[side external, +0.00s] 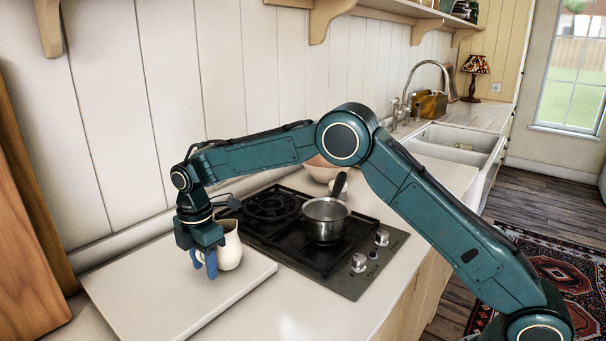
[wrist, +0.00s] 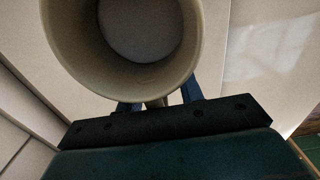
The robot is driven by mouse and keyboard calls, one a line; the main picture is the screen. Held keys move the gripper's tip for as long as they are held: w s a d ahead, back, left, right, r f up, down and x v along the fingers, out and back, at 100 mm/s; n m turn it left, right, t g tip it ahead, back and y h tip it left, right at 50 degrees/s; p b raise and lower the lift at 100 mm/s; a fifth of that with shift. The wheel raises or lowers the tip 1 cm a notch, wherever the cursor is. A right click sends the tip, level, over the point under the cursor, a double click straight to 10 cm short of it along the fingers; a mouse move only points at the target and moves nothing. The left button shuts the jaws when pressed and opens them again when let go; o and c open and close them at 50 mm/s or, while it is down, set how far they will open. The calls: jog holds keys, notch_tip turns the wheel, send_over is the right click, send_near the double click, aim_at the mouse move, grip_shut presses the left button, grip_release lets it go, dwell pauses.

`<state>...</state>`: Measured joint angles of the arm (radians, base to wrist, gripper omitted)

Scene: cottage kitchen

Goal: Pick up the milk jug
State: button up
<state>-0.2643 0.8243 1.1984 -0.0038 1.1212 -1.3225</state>
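The cream milk jug (side external: 231,250) stands upright on a pale board (side external: 150,292), left of the stove. In the wrist view its round open mouth (wrist: 185,68) fills the upper middle. My gripper (side external: 204,263) points down at the jug's left side, with its blue fingers low near the board. The wrist view shows the fingers apart, one on each side of what looks like the jug's handle (wrist: 156,102). The fingertips are partly hidden behind the jug there, and no firm contact is visible.
A black stove (side external: 270,235) with a steel saucepan (side external: 326,222) is right of the jug; the pan's dark handle sticks up. A pinkish bowl (side external: 322,172) stands behind it. A wooden panel (side external: 25,240) is at the left. The board's front is clear.

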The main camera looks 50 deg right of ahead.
grip_shut()
jog(key=shift+r, duration=0.35)
dwell(0.5)
notch_tip(320, 180, up, 19)
dwell(1.7)
jog(key=shift+r, duration=0.15)
dwell(0.8)
